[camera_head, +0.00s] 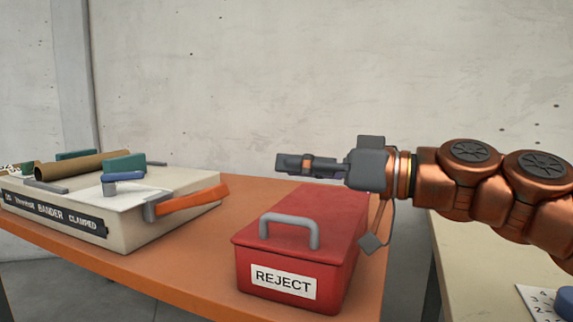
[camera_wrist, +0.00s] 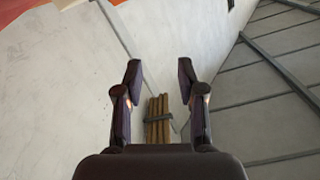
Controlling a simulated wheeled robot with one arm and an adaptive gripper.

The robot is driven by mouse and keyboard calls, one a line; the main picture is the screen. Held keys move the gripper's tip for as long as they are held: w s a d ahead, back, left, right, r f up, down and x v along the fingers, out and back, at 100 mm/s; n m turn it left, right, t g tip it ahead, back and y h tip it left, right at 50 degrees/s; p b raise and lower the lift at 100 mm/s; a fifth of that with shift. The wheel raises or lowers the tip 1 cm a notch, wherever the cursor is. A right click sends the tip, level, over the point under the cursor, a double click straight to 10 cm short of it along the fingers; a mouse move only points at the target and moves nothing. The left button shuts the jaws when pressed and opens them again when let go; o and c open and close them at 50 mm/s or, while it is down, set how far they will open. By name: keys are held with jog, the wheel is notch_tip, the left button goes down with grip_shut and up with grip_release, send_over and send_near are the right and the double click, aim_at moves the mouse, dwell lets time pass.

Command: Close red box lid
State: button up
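The red box (camera_head: 291,262) stands on the orange table, with a white REJECT label on its front. Its red lid (camera_head: 325,215) lies flat across the top and looks shut, with a grey handle (camera_head: 290,219) near the front edge. My gripper (camera_head: 282,163) is above and behind the lid, pointing left, apart from the box. In the wrist view my gripper (camera_wrist: 160,75) has its two fingers spread with nothing between them. The box does not show clearly in the wrist view.
A cream machine (camera_head: 130,215) labelled BANDER CLAMPED, with an orange lever (camera_head: 190,199), stands left on the orange table (camera_head: 190,275). A pale table (camera_head: 475,265) is at right. In the wrist view a tied bundle of brown rods (camera_wrist: 158,120) lies beyond the fingers.

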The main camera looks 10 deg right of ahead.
jog(key=shift+v, duration=2.6)
